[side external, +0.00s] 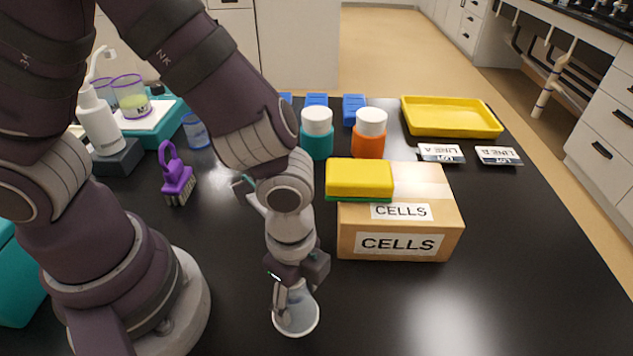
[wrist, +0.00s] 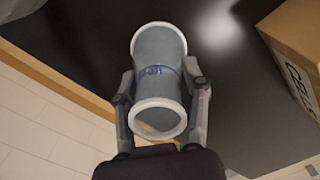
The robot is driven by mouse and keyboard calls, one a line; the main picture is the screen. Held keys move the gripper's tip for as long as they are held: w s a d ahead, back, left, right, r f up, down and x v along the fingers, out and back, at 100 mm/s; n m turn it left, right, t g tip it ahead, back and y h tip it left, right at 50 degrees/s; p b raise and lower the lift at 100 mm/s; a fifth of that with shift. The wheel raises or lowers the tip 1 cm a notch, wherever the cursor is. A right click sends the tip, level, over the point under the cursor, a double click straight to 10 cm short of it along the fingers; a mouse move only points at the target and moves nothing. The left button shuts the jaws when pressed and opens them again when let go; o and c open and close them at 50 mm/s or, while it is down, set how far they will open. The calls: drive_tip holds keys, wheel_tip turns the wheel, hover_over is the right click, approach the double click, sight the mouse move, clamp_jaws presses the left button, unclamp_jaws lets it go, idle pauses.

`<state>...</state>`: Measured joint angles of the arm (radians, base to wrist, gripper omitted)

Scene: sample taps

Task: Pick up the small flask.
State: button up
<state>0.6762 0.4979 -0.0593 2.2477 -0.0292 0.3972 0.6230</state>
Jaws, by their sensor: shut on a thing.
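A clear, bluish vessel with pale rims, which looks like the small flask (side external: 296,316), is at the bottom centre of the side view, below my wrist. My gripper (side external: 294,288) points down and is shut on it. In the wrist view the flask (wrist: 160,48) lies between the two fingers of my gripper (wrist: 160,78), with a blue mark on its wall and a white rim at each end. I cannot tell whether its base touches the black table.
A cardboard CELLS box (side external: 355,222) with a yellow sponge (side external: 360,178) on it stands close on the right. Teal-bodied (side external: 317,145) and orange (side external: 369,145) bottles and a yellow tray (side external: 450,128) stand behind. A purple brush (side external: 177,181) is left. The front right table is clear.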

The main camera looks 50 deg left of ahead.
drive_tip(key=shift+c, duration=0.6)
